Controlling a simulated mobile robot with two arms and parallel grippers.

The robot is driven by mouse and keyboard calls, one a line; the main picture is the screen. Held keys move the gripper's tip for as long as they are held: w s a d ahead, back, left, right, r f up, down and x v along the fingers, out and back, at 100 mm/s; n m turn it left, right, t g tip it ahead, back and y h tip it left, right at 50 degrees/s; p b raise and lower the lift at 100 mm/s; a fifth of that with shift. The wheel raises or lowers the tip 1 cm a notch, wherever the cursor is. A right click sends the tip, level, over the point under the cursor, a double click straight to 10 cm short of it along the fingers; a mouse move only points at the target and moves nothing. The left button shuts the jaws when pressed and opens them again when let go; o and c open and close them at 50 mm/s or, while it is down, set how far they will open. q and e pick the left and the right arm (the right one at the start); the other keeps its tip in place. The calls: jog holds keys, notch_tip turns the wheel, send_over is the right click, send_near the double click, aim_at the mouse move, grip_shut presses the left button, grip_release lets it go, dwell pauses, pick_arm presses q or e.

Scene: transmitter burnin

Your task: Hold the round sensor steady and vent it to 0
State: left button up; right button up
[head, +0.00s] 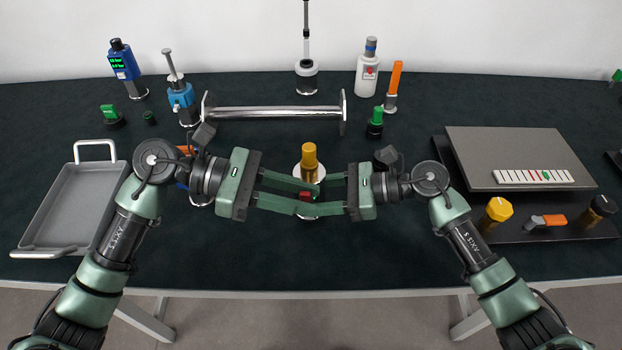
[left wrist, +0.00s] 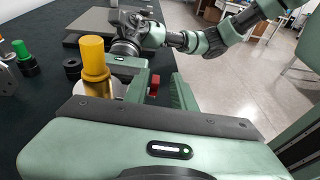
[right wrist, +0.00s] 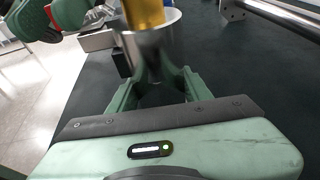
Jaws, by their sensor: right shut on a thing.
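The round sensor stands upright near the front middle of the table, with a brass-yellow cap (head: 309,157), a pale round body and a red part (head: 305,196) low at its front. My right gripper (head: 326,194) comes in from the right; in the right wrist view its fingers (right wrist: 150,88) are closed on the silver body (right wrist: 150,50) below the cap. My left gripper (head: 312,195) reaches in from the left, its fingers apart. In the left wrist view the red part (left wrist: 154,84) shows between those fingers, with a gap on one side. Any dial or reading is hidden.
A grey tray (head: 44,236) lies at the left. A flanged metal pipe (head: 275,113) lies behind the sensor, with blue instruments (head: 124,64) and a white bottle (head: 367,75) further back. A grey panel (head: 510,150) with knobs and an orange-handled valve (head: 547,220) fills the right.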

pick_arm(q)
jog(key=v, duration=0.5)
dwell(0.4)
